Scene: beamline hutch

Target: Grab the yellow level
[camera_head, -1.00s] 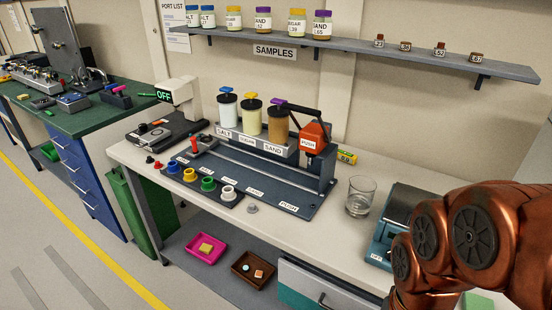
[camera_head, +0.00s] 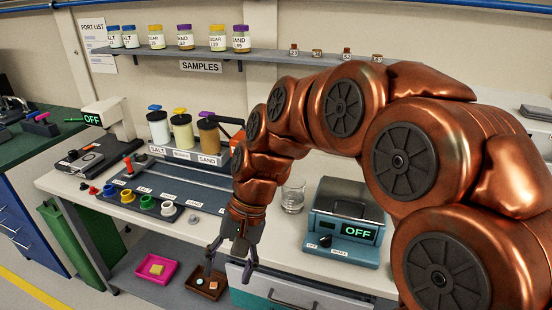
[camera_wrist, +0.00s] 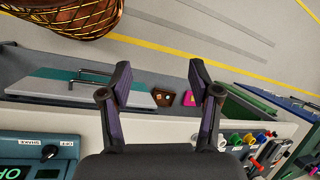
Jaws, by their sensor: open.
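I cannot see the yellow level in either view now. A small yellow bar, possibly the level, lay on the bench behind the dispenser's right end in the earlier head view; my arm covers that area now. My gripper (camera_head: 230,268) is open and empty in front of the bench's front edge, pointing down. In the wrist view, its two fingers (camera_wrist: 160,78) are spread apart with nothing between them.
The bench holds a dispenser with three jars (camera_head: 183,133), coloured cups (camera_head: 147,202), a glass beaker (camera_head: 293,195) and a blue machine (camera_head: 344,222) marked OFF. A pink tray (camera_head: 142,272) and brown tray (camera_head: 220,283) sit on the lower shelf.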

